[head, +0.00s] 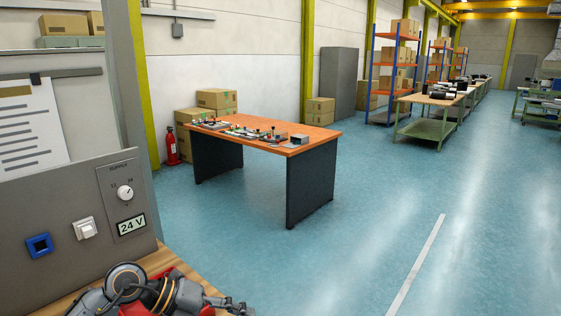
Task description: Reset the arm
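An arm (165,292) in dark grey and red shows at the bottom left, over a wooden bench top (85,301). It appears to be my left arm, bent, with its joints close to the camera. My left gripper (241,307) is at its right end, at the bottom edge, partly cut off. Its fingers are too small and dark to tell open from shut. No object shows in it. My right gripper is not in view.
A grey panel (60,215) at left bears a knob (125,193), a "24 V" display (131,225), a white switch (85,228) and a blue square fitting (39,245). An orange-topped table (315,138) holds small devices. Blue floor (400,220) is clear at right.

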